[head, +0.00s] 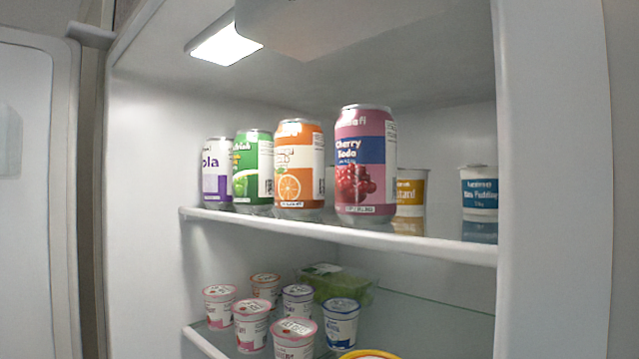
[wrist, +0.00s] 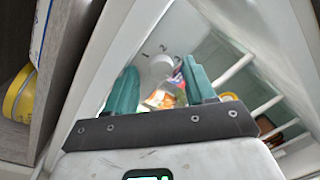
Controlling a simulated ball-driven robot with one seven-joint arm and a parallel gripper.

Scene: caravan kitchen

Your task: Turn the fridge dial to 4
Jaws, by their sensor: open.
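The fridge dial (wrist: 162,62) shows small in the wrist view as a pale round knob on a white surface, with small marks around it. I cannot read its setting. My gripper (wrist: 159,66) is open, with its two teal fingers apart and nothing held between them. The dial shows in the gap between the fingertips, beyond them; I cannot tell the distance. In the head view a white housing (head: 345,20) hangs from the fridge ceiling beside a lit lamp (head: 227,42). No dial face shows there, and my gripper is out of that view.
The upper shelf (head: 440,246) holds several cans, with a cherry soda (head: 365,165) in front, and two tubs behind. Several yogurt cups (head: 250,325) stand below. The fridge's right wall edge (head: 545,180) borders the opening. A yellow object (wrist: 20,95) sits left in the wrist view.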

